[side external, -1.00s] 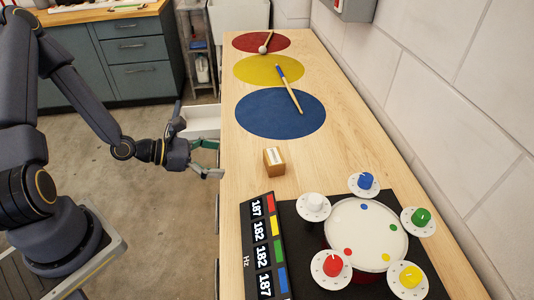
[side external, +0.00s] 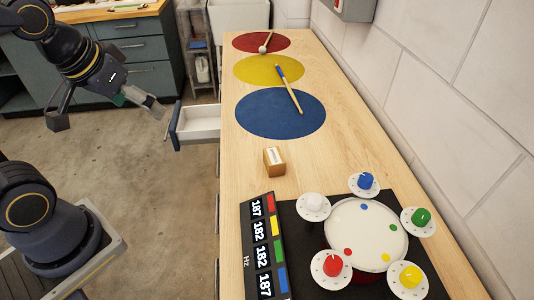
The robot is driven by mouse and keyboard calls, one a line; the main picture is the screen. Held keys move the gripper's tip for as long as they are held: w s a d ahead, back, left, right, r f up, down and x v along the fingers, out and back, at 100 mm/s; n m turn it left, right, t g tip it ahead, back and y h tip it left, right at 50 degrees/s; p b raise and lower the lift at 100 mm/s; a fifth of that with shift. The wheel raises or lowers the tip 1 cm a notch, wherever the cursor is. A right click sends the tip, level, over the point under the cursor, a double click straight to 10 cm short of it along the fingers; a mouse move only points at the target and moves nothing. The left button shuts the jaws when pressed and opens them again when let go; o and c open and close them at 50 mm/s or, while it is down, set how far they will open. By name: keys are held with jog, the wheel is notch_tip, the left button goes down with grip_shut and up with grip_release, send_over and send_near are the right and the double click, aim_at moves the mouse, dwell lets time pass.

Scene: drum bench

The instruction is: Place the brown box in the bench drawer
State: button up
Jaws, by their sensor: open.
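The brown box (side external: 274,161), small with a pale label on one face, sits on the wooden bench, below the blue circle. The bench drawer (side external: 197,133) is white inside with a dark front and stands pulled out from the left side of the bench. The part of its inside that shows looks empty. My gripper (side external: 107,115) is open and empty, in the air over the floor to the left of the drawer. It is apart from both the drawer and the box.
The bench (side external: 330,150) bears red, yellow and blue (side external: 280,113) circles, a blue-ended stick (side external: 289,88) and a mallet (side external: 266,42). A drum (side external: 367,236) with coloured knobs and a Hz display panel (side external: 263,249) fill the near end. A wall (side external: 460,100) bounds the right. A dark cabinet (side external: 131,60) stands behind.

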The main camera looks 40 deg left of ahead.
jog(key=shift+o, duration=0.3)
jog(key=s+d+r+m, duration=0.1)
jog(key=s+d+m+h, duration=0.1)
jog(key=s, duration=0.1)
jog(key=shift+d+r, duration=0.2)
jog(key=shift+r, duration=0.15)
